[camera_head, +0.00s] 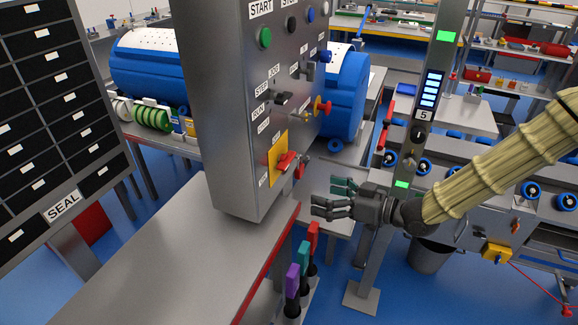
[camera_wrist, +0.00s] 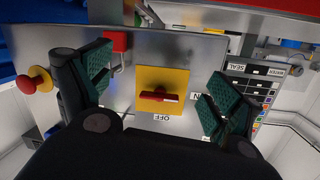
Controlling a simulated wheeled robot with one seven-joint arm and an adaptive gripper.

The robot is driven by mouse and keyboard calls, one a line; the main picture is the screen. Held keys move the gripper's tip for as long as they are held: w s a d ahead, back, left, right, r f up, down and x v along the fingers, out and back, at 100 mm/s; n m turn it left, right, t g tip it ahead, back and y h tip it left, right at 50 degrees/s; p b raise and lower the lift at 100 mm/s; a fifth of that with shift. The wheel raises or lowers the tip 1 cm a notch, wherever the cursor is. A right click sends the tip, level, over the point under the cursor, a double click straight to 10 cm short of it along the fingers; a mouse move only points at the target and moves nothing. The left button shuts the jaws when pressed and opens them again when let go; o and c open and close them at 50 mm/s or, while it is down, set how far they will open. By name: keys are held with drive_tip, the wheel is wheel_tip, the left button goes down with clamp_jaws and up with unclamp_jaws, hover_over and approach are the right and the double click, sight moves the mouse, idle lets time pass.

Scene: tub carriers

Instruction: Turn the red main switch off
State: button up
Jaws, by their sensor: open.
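The red main switch (camera_head: 286,161) is a red handle on a yellow plate (camera_head: 274,165) low on the grey control cabinet. In the wrist view the red handle (camera_wrist: 158,97) lies crosswise on its yellow plate (camera_wrist: 163,78). Its pale-marked end points right, toward a partly hidden label ending in N. An upside-down OFF label (camera_wrist: 162,118) is below the plate. My gripper (camera_head: 326,197) is open and empty, right of the cabinet face and apart from the switch. In the wrist view its green-padded fingers (camera_wrist: 155,84) stand on either side of the plate.
A red mushroom button (camera_head: 324,106) on a yellow collar is above the switch; it shows at left in the wrist view (camera_wrist: 36,82). A red tag-like piece (camera_head: 299,171) hangs beside the switch. A steel table (camera_head: 175,255) and colored-handled tools (camera_head: 303,265) lie below.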

sight(291, 160)
wheel_tip(291, 160, up, 7)
drive_tip(key=n+g+y, duration=0.1)
drive_tip(key=n+y, duration=0.1)
drive_tip(key=n, duration=0.2)
drive_tip(key=x, duration=0.3)
drive_tip(key=p+x, duration=0.1)
drive_tip(key=x, duration=0.6)
drive_tip(key=shift+w+a+r, duration=0.2)
drive_tip(key=shift+w+r, duration=0.15)
drive_tip(key=c, duration=1)
